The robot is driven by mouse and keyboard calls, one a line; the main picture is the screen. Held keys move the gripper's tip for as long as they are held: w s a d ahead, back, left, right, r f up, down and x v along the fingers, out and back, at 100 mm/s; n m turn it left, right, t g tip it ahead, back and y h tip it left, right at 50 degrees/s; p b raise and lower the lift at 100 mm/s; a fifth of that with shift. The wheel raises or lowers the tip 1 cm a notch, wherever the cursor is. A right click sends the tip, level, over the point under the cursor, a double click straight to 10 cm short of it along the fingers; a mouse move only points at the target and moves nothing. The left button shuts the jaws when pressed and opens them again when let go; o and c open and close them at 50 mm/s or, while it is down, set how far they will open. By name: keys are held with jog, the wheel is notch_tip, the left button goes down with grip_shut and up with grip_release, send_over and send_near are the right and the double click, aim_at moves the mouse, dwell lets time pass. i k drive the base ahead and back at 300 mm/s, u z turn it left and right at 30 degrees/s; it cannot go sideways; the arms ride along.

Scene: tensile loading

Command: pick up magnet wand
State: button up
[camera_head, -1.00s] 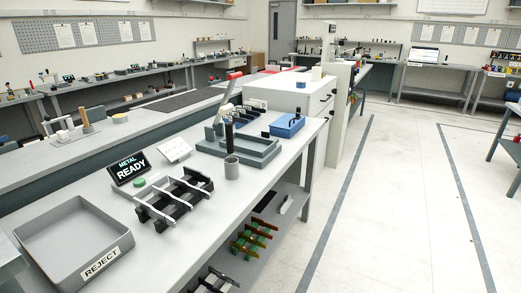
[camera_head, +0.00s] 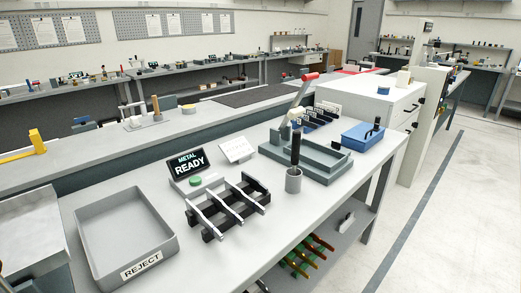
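The cup stands at the front left of a grey fixture tray. My gripper is not in view, and nothing is seen touching the wand.
A rack of metal bars (camera_head: 228,206), a METAL READY display (camera_head: 188,163) and a REJECT tray (camera_head: 157,259) stand left of the cup. Behind it are the fixture tray (camera_head: 318,173), a red-handled lever (camera_head: 303,93) and a blue box (camera_head: 362,138). Floor is clear at right.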

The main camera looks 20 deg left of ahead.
aim_at(296, 138)
jog(key=u, duration=0.4)
jog(key=i, duration=1.1)
jog(key=u, duration=0.2)
